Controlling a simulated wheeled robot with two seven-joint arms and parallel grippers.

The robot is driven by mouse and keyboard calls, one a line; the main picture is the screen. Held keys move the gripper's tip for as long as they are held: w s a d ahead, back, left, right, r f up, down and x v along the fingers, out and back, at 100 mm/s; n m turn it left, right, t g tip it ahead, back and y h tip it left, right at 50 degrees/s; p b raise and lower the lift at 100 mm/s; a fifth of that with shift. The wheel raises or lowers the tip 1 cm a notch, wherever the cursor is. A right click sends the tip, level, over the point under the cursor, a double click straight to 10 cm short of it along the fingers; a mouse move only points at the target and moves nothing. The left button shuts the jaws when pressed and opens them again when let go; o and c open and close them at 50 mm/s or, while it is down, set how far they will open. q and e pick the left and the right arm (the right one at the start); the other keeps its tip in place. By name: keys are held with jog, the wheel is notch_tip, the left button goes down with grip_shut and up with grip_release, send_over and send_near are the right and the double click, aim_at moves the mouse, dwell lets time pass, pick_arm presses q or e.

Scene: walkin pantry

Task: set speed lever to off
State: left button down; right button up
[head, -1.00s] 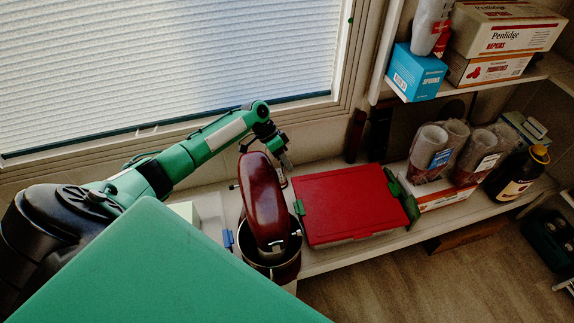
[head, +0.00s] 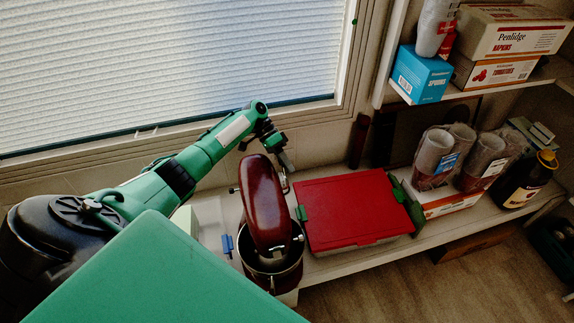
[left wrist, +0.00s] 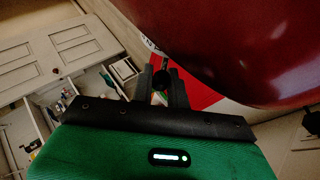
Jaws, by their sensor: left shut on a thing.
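The dark red stand mixer (head: 264,192) stands on the counter with its metal bowl (head: 284,276) under its head. My left gripper (head: 288,165) is at the far right side of the mixer head, close against it. In the left wrist view its fingers (left wrist: 163,90) are shut on a small dark knob, the speed lever (left wrist: 161,78), beside the glossy red mixer body (left wrist: 245,45). The lever is too small and covered to make out in the head view, and its setting cannot be read. My right gripper is not in view.
A red-lidded box (head: 350,208) with green clips sits close to the right of the mixer. Bagged cups (head: 434,158) and a dark bottle (head: 522,180) stand further right. A window blind (head: 170,65) is behind my arm. A blue clip-like item (head: 228,245) lies left of the bowl.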

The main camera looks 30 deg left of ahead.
pick_arm(q)
jog(key=c, duration=1.4)
grip_release()
jog(key=v, duration=1.4)
jog(key=shift+f, duration=0.1)
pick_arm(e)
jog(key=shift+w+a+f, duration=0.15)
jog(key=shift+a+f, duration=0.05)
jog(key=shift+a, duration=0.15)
